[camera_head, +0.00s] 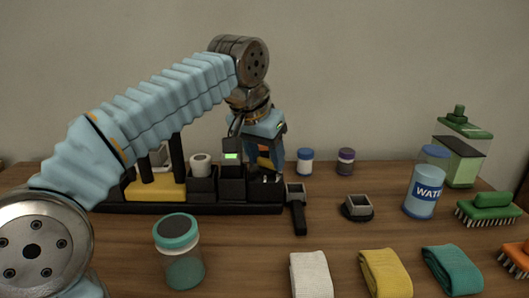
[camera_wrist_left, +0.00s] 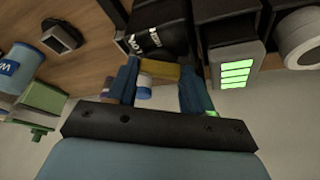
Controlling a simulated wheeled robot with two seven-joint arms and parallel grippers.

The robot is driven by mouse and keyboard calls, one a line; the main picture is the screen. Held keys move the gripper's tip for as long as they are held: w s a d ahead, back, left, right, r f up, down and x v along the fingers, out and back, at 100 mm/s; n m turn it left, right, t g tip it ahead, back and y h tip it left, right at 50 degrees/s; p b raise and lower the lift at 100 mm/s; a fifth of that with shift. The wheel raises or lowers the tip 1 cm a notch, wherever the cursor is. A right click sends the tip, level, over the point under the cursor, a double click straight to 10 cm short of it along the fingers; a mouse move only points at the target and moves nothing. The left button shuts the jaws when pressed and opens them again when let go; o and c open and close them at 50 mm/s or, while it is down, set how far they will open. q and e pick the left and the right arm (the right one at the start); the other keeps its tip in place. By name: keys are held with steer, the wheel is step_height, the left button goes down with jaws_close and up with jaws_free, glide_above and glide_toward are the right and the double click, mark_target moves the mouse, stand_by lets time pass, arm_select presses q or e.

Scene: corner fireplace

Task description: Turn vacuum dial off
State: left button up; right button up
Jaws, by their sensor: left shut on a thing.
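My left gripper (camera_head: 267,158) reaches down over the right end of a black rack (camera_head: 130,208). Its blue fingers (camera_wrist_left: 160,82) are shut on a small yellow-orange piece (camera_wrist_left: 160,72), which looks like the vacuum dial's handle. This piece lies against a black module (camera_wrist_left: 155,30) with white lettering that seems to include "ON". In the head view the fingers largely hide the dial, so its exact setting cannot be read. Beside it stands a black module with a lit green display (camera_head: 232,156), whose green bars (camera_wrist_left: 237,73) also show in the wrist view. My right gripper is not in view.
A black-handled tool (camera_head: 298,210) and a small square holder (camera_head: 357,207) lie right of the rack. A water bottle (camera_head: 424,190), green brush (camera_head: 488,208) and green-lidded container (camera_head: 462,150) stand further right. Rolled cloths (camera_head: 385,273) and a teal-lidded jar (camera_head: 182,265) are in front.

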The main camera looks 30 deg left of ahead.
arm_select(q)
steer(key=n, duration=0.2)
steer(key=n+y+p, duration=0.1)
steer(key=n, duration=0.1)
steer(key=n+y+p, duration=0.1)
steer(key=n, duration=0.1)
steer(key=shift+w+d, duration=0.1)
steer(key=shift+d, duration=0.15)
steer(key=shift+n+g, duration=0.3)
steer(key=o, duration=0.8)
steer(key=p+v, duration=0.1)
steer(key=v, duration=0.3)
steer(key=p+v, duration=0.1)
steer(key=v, duration=0.4)
steer(key=p+v, duration=0.1)
steer(key=v, duration=0.3)
steer(key=shift+d+r, duration=0.3)
steer(key=shift+d, duration=0.05)
